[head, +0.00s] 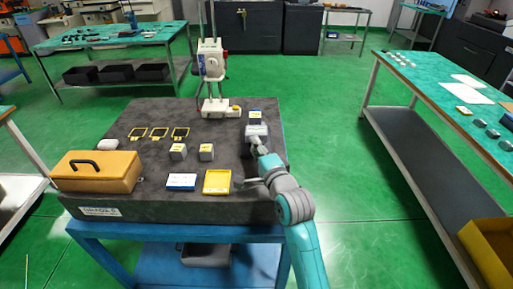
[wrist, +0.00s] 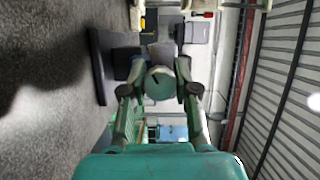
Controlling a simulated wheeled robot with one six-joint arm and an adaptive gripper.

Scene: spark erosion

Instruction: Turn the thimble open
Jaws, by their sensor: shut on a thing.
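My gripper (head: 257,146) reaches over the right part of the dark stone plate and touches a small grey device there. In the wrist view my gripper (wrist: 160,72) has its two fingers on either side of a round grey-green end piece (wrist: 160,85), which looks like the thimble. The fingers are shut on it. In the head view the thimble is hidden by my gripper, and only the grey device (head: 257,130) shows just beyond the fingers. Any scale marks are too small to read.
The stone plate (head: 115,180) also holds a white stand (head: 211,62), several yellow frames (head: 159,133), two grey blocks (head: 206,152), a yellow tray (head: 217,182), a blue-white box (head: 181,181) and an orange case (head: 97,172). A green-topped bench (head: 440,100) stands to the right.

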